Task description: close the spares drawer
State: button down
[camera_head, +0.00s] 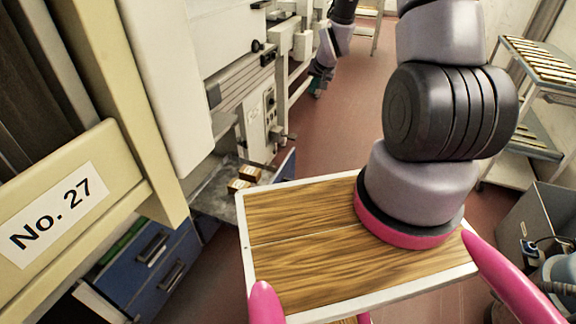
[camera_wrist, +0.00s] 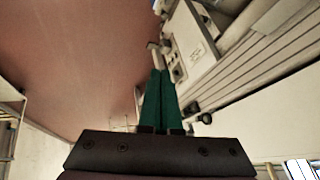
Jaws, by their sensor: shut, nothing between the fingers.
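A blue cabinet (camera_head: 143,270) with dark handles stands at the lower left of the head view. Beside it a drawer (camera_head: 212,190) stands open, seemingly the spares drawer, with a grey inside and small boxes (camera_head: 243,178) in it. Part of its blue front (camera_head: 286,166) shows beyond my wooden deck, which hides the rest. My gripper (camera_head: 316,92) is farther off, above and to the right of the drawer in the picture, not touching it. In the wrist view its green fingers (camera_wrist: 160,72) are together and empty. I cannot make out the drawer in the wrist view.
A pale machine (camera_head: 262,110) lines the left side of the aisle. A cream frame with a "No. 27" label (camera_head: 52,213) is close at left. A rack (camera_head: 540,65) and a grey bin (camera_head: 535,215) stand at right. The red floor (camera_head: 335,140) between is clear.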

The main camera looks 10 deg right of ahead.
notch_tip(320, 180, down, 16)
jog(key=s+a, duration=0.1)
jog(key=s, duration=0.1)
jog(key=m+y, duration=0.1)
jog(key=y, duration=0.1)
send_near(285, 169)
notch_tip(285, 169, down, 4)
jog(key=d, duration=0.2)
jog(key=shift+w+a+r, duration=0.1)
jog(key=shift+w+a, duration=0.2)
jog(key=shift+a, duration=0.2)
jog(key=shift+w+a+r, duration=0.1)
jog(key=shift+w+a, duration=0.25)
jog(key=shift+a, duration=0.2)
jog(key=shift+w+a, duration=0.45)
jog(key=shift+a, duration=0.15)
jog(key=shift+w+a, duration=0.1)
